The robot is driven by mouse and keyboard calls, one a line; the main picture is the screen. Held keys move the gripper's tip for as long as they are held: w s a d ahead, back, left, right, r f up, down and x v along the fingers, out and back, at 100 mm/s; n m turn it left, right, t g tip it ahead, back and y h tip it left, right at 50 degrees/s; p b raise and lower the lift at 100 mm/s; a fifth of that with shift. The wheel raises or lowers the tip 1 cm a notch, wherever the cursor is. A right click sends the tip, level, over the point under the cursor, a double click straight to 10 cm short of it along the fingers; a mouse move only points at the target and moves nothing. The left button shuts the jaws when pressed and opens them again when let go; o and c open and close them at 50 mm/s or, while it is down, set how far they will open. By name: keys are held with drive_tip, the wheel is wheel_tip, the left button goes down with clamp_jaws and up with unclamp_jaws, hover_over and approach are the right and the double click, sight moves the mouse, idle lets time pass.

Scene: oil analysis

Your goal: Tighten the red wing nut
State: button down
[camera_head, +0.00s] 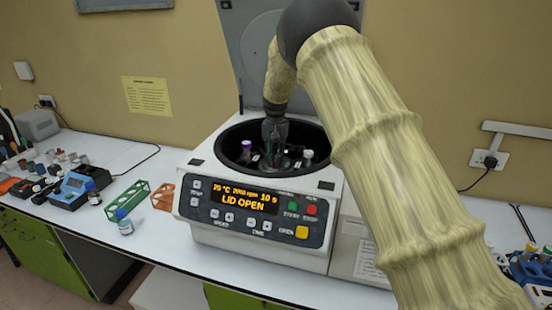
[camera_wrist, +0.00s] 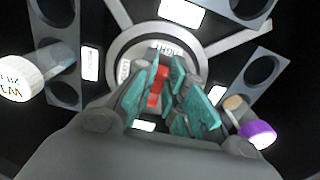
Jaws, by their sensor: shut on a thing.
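The red wing nut (camera_wrist: 157,87) is at the hub of the centrifuge rotor (camera_wrist: 119,53) in the wrist view. It stands between the teal finger pads of my gripper (camera_wrist: 165,95), which is shut on it. The fingers hide part of the nut. In the head view my gripper (camera_head: 272,135) reaches down into the open bowl of the centrifuge (camera_head: 260,232); the nut cannot be made out there. The centrifuge display reads "LID OPEN".
A purple-capped tube (camera_wrist: 258,135) and a white-capped tube (camera_wrist: 20,78) sit in the rotor close around my gripper. The raised lid (camera_head: 245,45) stands behind the bowl. A green rack (camera_head: 127,199) and a bottle (camera_head: 124,222) stand left of the centrifuge.

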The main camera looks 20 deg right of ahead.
drive_tip(key=shift+w+r, duration=0.1)
drive_tip(key=shift+r, duration=0.05)
idle(0.4)
drive_tip(key=c, duration=1.5)
unclamp_jaws()
drive_tip(key=shift+o, duration=0.2)
wheel_tip(320, 180, up, 12)
